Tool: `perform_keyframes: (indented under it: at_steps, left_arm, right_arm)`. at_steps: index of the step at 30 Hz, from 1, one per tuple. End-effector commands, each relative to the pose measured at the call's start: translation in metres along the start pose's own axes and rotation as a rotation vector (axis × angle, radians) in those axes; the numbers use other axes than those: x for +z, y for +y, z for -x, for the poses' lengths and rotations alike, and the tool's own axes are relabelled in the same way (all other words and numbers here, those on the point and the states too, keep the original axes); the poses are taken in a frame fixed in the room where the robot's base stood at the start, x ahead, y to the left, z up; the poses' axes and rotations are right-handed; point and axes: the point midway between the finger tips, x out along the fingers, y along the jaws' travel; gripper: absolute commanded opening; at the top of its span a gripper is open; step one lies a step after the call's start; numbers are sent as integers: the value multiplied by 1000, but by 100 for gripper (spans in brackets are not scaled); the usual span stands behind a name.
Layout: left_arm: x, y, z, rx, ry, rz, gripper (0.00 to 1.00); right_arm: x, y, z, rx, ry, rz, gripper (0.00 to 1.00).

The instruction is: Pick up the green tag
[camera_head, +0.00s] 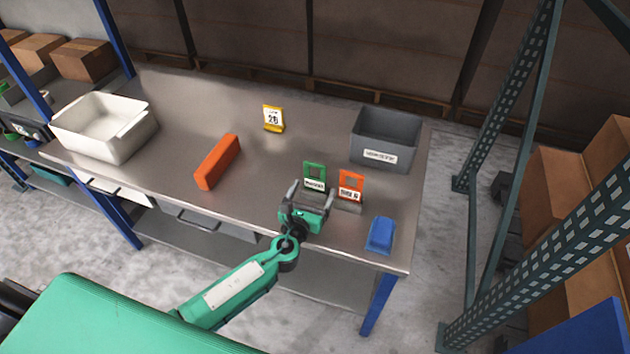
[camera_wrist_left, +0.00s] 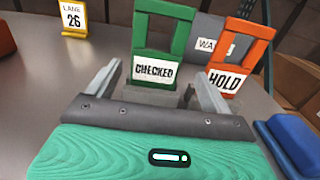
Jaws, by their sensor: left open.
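The green tag (camera_head: 315,176) stands upright on the metal table, with a white label; in the left wrist view the green tag (camera_wrist_left: 160,45) reads "CHECKED". My left gripper (camera_head: 310,190) is open just in front of it. In the left wrist view the fingers of my left gripper (camera_wrist_left: 160,85) stand apart, one on each side of the tag's lower part. I cannot tell whether they touch it. The tag's base is partly hidden by the gripper. My right gripper is not in view.
An orange "HOLD" tag (camera_head: 350,186) stands close to the right of the green one. A grey bin (camera_head: 385,158) is behind it, and a blue object (camera_head: 380,235) lies front right. An orange block (camera_head: 217,162), a yellow lane sign (camera_head: 273,119) and a white bin (camera_head: 104,140) are farther left.

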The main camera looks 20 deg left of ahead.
Motion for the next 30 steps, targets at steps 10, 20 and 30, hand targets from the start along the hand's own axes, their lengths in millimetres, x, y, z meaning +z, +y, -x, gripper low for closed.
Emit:
perform_keyframes:
  at_steps: [10,20,30]
  left_arm:
    - [-1,6,-32,2,0,-1,84]
    - [-3,6,-59,0,1,3,84]
    - [-3,6,-58,0,1,3,52]
  right_arm:
    - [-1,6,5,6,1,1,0]
    - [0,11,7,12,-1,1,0]
    - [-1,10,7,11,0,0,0]
